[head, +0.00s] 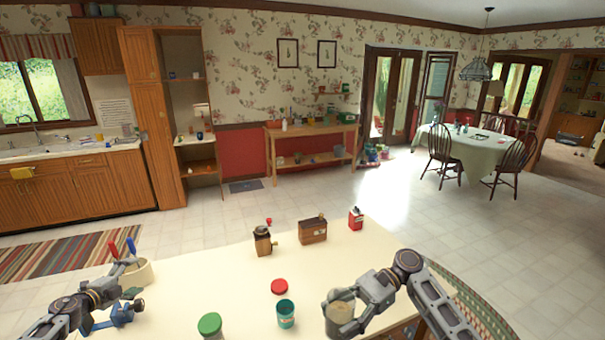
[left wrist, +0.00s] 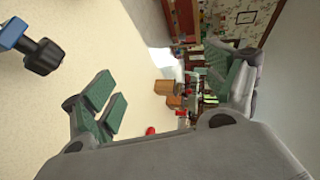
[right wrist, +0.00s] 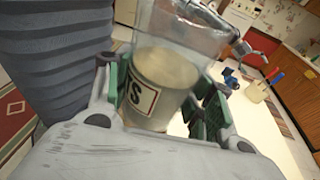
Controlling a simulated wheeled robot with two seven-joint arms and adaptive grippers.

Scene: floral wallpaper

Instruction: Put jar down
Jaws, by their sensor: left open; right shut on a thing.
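The jar (head: 340,308) is clear glass with beige contents, at the right part of the cream table (head: 225,280). In the right wrist view the jar (right wrist: 165,75) shows its clear upper part and a pale label with dark letters. My right gripper (head: 343,318) is shut on the jar, with green pads on both sides of it. The jar's base is hidden, so I cannot tell whether it touches the table. My left gripper (head: 129,279) is open by the table's left end, near the cream crock; its spread green pads (left wrist: 172,92) have nothing between them.
A teal jar (head: 286,315), a red lid (head: 279,286) and a green-lidded jar (head: 209,325) stand left of the held jar. A grinder (head: 263,241), wooden box (head: 312,231) and red tin (head: 355,219) line the far edge. A blue clamp-like tool (head: 122,314) and crock (head: 138,273) are at left.

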